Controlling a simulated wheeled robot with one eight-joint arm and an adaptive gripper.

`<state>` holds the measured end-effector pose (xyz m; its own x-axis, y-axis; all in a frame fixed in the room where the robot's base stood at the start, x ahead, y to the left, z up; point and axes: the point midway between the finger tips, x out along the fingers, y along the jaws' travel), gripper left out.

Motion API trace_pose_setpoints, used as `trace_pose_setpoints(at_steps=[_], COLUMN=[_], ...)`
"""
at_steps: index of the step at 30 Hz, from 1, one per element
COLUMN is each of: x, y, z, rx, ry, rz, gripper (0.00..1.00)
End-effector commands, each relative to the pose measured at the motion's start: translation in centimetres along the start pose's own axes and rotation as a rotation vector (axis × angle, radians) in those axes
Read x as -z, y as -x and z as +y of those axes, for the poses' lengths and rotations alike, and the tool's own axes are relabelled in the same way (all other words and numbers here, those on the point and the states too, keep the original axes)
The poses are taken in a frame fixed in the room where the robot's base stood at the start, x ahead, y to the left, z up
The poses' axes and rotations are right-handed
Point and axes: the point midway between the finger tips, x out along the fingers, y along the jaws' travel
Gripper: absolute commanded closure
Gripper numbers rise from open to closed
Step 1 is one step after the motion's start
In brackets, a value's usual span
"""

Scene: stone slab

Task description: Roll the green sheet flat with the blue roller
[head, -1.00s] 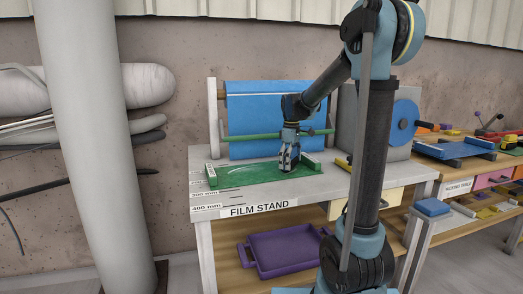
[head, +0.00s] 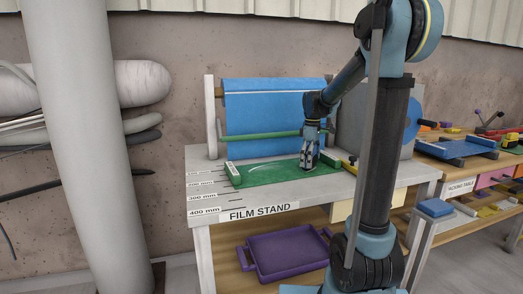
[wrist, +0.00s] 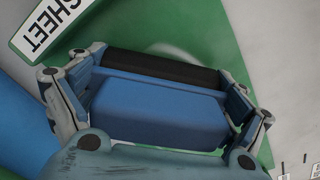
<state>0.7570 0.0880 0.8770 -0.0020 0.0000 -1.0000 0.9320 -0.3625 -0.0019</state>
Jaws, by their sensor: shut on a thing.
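My gripper (head: 309,163) is low over the sheet's right part. It is shut on a blue block-shaped tool (wrist: 160,110) with a black bar along its far edge. I cannot tell whether that bar is a roller. The tool seems at the sheet's surface; contact is hidden. The fingers sit at its two ends.
Behind the sheet hangs a blue film (head: 265,110) with a green bar (head: 262,135) across it. A purple tray (head: 285,255) is on the shelf below. A packing table (head: 460,165) with clutter stands right.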

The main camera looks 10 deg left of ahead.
Motion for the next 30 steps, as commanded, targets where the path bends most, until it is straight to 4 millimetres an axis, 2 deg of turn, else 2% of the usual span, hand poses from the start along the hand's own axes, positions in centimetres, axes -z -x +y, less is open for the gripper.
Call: trace_pose_setpoints(at_steps=[2,4,18,24,30], x=[0.1,0.1,0.1,0.2,0.3], y=[0.6,2.4,6.6,7.9,8.3], z=[0.0,-0.1,-0.1,-0.2,-0.2], rx=[0.0,0.0,0.0,0.0,0.0], ry=[0.001,0.001,0.001,0.002,0.003], rz=[0.0,0.0,0.0,0.0,0.0], gripper=[0.39,0.39,0.39,0.39,0.39])
